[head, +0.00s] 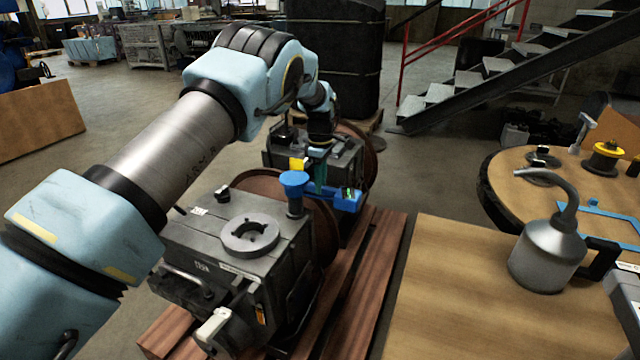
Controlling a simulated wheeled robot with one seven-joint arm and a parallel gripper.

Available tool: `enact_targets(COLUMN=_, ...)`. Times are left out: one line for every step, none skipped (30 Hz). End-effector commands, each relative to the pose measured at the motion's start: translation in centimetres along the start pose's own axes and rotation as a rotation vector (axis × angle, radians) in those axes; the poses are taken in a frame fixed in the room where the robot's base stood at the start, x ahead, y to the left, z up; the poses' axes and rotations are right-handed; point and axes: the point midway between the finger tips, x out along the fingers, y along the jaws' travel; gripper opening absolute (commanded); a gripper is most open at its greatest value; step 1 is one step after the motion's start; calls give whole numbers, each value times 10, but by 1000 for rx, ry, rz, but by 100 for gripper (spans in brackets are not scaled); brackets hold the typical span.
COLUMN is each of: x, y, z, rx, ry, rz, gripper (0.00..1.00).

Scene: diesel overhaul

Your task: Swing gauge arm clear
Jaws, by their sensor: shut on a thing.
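The gauge arm (345,199) is a blue bar with a small dial or display at its right end. It joins a dark post with a blue round cap (293,178) beside the near grey engine block (225,245). A grey ring-shaped part (249,235) lies on top of that block, left of the post. My gripper (320,188) points down with teal fingers and is shut on the gauge arm, just right of the blue cap. The exact contact is small and partly hidden.
A second grey machine (340,157) stands behind. Both rest by reddish wooden beams (365,290). Stairs with a red rail rise behind.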

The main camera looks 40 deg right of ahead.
Motion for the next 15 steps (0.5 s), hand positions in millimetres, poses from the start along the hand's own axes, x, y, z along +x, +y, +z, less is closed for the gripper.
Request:
enact_targets(x=-1, y=0, z=-2, rx=-4, ry=2, rz=2, gripper=0)
enact_targets(x=-1, y=0, z=-2, rx=-4, ry=2, rz=2, gripper=0)
enact_targets(x=-1, y=0, z=-2, rx=-4, ry=2, rz=2, gripper=0)
enact_targets(x=-1, y=0, z=-2, rx=-4, ry=2, rz=2, gripper=0)
enact_targets(x=-1, y=1, z=-2, rx=-4, ry=2, rz=2, gripper=0)
enact_targets(x=-1, y=1, z=-2, rx=-4, ry=2, rz=2, gripper=0)
enact_targets(x=-1, y=1, z=-2, rx=-4, ry=2, rz=2, gripper=0)
enact_targets(x=-1, y=1, z=-2, rx=-4, ry=2, rz=3, gripper=0)
enact_targets(x=-1, y=1, z=-2, rx=-4, ry=2, rz=3, gripper=28)
enact_targets(x=-1, y=1, z=-2, rx=-3, ry=2, rz=3, gripper=31)
enact_targets(x=-1, y=1, z=-2, rx=-3, ry=2, rz=3, gripper=35)
enact_targets(x=0, y=1, z=-1, rx=-3, ry=1, rz=2, gripper=39)
enact_targets(x=0, y=0, z=-1, rx=-3, ry=1, rz=2, gripper=43)
enact_targets(x=0, y=0, z=-1, rx=-2, ry=1, rz=2, gripper=46)
enact_targets(x=0, y=0, z=-1, rx=-2, ry=1, rz=2, gripper=50)
